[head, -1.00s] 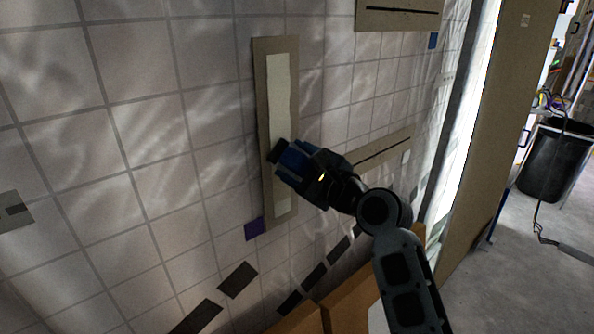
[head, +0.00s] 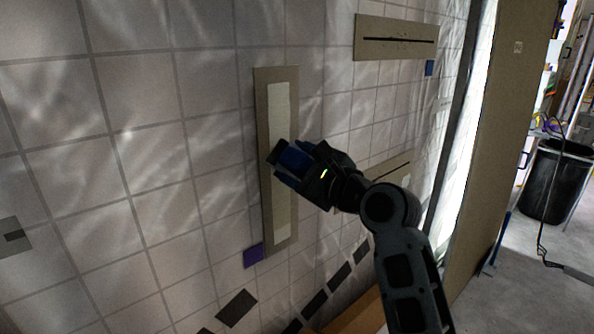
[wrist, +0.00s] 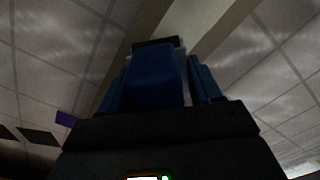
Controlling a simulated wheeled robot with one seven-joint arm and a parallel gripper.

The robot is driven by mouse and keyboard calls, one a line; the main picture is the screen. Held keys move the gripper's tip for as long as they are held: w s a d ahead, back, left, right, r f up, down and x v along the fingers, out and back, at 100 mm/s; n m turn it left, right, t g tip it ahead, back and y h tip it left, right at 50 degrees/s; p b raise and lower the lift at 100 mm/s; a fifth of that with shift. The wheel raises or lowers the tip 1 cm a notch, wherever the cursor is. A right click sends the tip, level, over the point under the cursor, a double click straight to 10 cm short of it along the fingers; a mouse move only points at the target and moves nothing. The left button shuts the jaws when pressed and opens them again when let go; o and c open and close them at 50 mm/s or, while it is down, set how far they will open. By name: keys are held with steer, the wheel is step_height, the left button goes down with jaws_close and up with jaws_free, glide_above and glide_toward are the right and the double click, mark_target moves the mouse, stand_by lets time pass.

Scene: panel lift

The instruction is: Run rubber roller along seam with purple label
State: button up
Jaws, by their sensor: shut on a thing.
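The seam board (head: 264,110) is a tall tan panel on the tiled wall with a pale vertical strip (head: 279,115) down its middle. The purple label (head: 253,255) is on the wall at its lower left, and also shows in the wrist view (wrist: 66,119). My gripper (head: 285,166) is in front of the middle of the strip, coming from the right. It is shut on the rubber roller, whose dark end (head: 279,152) lies over the strip. In the wrist view the roller's dark end (wrist: 155,43) and blue body show between the fingers. Whether it touches the strip is unclear.
A horizontal tan board with a dark slot (head: 397,39) and a blue label (head: 429,68) is at the upper right. Another slotted board (head: 397,165) is partly behind my arm. Dark tiles (head: 237,308) run along the lower wall. A black bin (head: 556,180) stands far right.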

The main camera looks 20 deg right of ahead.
steer(key=shift+w+a+r, duration=0.1)
steer(key=shift+r, duration=7.1)
steer(key=b, duration=0.2)
glide_above(291, 145)
steer(key=s, duration=0.1)
steer(key=shift+f, duration=2.25)
steer(key=shift+s+d+f+b, duration=0.15)
steer(key=shift+f+b, duration=0.3)
steer(key=shift+f, duration=1.2)
steer(key=shift+w+d+f+b, duration=0.1)
steer(key=shift+f+b, duration=0.3)
steer(key=shift+f, duration=1.25)
steer(key=shift+a+f+b, duration=0.1)
steer(key=shift+f+b, duration=1.85)
steer(key=shift+f, duration=3.55)
steer(key=shift+f+b, duration=1.45)
steer(key=shift+f, duration=2.1)
